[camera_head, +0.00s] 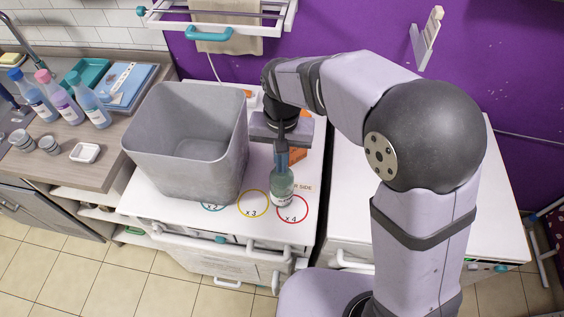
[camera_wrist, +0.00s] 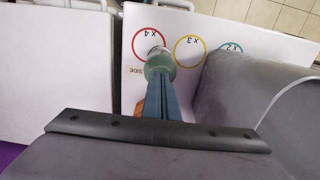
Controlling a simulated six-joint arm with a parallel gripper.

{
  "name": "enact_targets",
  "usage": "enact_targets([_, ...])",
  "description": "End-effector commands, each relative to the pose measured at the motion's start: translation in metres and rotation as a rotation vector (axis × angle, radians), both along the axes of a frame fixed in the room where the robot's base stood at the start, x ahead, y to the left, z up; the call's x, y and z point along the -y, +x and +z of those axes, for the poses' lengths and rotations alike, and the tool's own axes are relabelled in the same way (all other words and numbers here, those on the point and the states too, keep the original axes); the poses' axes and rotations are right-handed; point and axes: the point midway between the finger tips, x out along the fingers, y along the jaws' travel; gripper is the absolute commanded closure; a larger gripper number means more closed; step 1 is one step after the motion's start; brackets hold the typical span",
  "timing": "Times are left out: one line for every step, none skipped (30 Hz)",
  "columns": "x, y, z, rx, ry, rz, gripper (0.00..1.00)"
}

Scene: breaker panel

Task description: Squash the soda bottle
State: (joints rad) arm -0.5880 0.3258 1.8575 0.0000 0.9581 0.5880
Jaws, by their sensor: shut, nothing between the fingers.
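A green soda bottle (camera_head: 282,184) with a pale label low on it stands near the front edge of the white worktop, at the red x4 circle (camera_head: 293,209). In the wrist view the bottle (camera_wrist: 158,62) shows just beyond the fingers, partly hidden by them. My gripper (camera_head: 281,154) points down over the bottle's top, and its blue-grey fingers are shut together with nothing between them. The shut fingers also show in the wrist view (camera_wrist: 163,85). I cannot tell whether the fingertips touch the bottle.
A large grey bin (camera_head: 184,160) stands close to the left of the bottle. A yellow x3 circle (camera_head: 253,203) is marked between them. An orange item (camera_head: 298,151) lies behind the bottle. Several other bottles (camera_head: 66,98) stand on the left counter. The white surface to the right is clear.

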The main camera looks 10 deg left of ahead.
Motion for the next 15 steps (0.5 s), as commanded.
enact_targets([0.0,0.0,-0.003,-0.002,-0.001,0.0,1.0])
enact_targets([0.0,0.0,-0.004,-0.002,-0.001,0.0,1.0])
enact_targets([0.0,0.0,-0.005,-0.002,-0.001,0.0,1.0])
enact_targets([0.0,0.0,-0.006,-0.002,-0.001,0.0,1.0])
enact_targets([0.0,0.0,-0.007,-0.002,-0.001,0.0,1.0])
enact_targets([0.0,0.0,-0.008,-0.002,-0.001,0.0,1.0])
enact_targets([0.0,0.0,-0.008,-0.002,-0.001,0.0,1.0])
enact_targets([0.0,0.0,-0.009,-0.002,-0.001,0.0,1.0])
enact_targets([0.0,0.0,-0.01,-0.001,-0.001,0.0,1.0])
enact_targets([0.0,0.0,-0.011,-0.001,-0.001,0.0,1.0])
enact_targets([0.0,0.0,-0.012,-0.001,-0.001,0.0,1.0])
enact_targets([0.0,0.0,-0.013,-0.001,-0.001,0.0,1.0])
enact_targets([0.0,0.0,-0.014,-0.001,-0.001,0.0,1.0])
enact_targets([0.0,0.0,-0.015,-0.001,-0.001,0.0,1.0])
enact_targets([0.0,0.0,-0.016,-0.001,-0.001,0.0,1.0])
